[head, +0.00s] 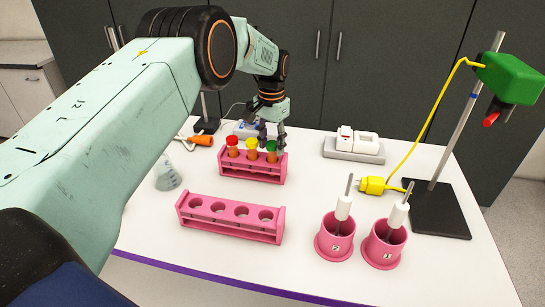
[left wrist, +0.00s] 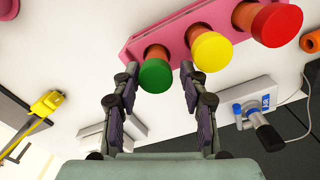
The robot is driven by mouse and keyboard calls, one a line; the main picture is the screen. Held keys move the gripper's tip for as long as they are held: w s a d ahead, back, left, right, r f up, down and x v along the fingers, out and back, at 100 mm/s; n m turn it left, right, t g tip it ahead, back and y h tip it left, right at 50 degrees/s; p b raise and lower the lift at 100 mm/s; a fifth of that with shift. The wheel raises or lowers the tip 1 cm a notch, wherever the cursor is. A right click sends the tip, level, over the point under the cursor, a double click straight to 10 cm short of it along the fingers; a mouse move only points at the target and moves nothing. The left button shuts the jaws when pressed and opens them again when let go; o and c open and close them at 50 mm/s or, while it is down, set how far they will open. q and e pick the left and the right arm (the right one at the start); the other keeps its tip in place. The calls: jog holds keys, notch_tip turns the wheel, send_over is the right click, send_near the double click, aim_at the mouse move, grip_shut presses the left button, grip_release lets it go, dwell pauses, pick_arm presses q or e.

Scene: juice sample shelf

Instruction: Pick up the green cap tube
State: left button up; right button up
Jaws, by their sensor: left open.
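The green cap tube (head: 272,147) stands in the right part of the back pink rack (head: 252,175), beside the yellow cap tube (head: 252,145) and the red cap tube (head: 232,141). In the left wrist view the green cap (left wrist: 155,76) lies between and just beyond the fingertips. The yellow cap (left wrist: 211,52) is close to one finger. My left gripper (head: 272,138) is open above the rack at the green cap tube; its fingers also show in the left wrist view (left wrist: 158,72). Whether a finger touches the cap I cannot tell. My right gripper is not in view.
An empty pink rack (head: 228,229) stands in front. Two pink cups (head: 335,247) with white-handled tools stand at the right front. A stand (head: 437,212) with a yellow cable is at the right. A flask (head: 166,178) is at the left. A white device (head: 354,148) sits behind.

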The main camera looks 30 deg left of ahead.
pick_arm(q)
jog(key=shift+s+f, duration=0.2)
jog(key=shift+f, duration=0.2)
jog(key=shift+s+d, duration=0.1)
jog(key=shift+s, duration=0.05)
jog(key=shift+d+r, duration=0.1)
jog(key=shift+d, duration=0.15)
jog(key=shift+w+a+f, duration=0.2)
jog(key=shift+w+f, duration=0.15)
jog(key=c, duration=0.4)
jog(key=shift+s+r, duration=0.2)
jog(key=shift+s, duration=0.1)
jog(key=c, duration=0.4)
jog(key=shift+d, duration=0.1)
grip_shut()
jog(key=shift+w+f, duration=0.1)
jog(key=shift+w, duration=0.05)
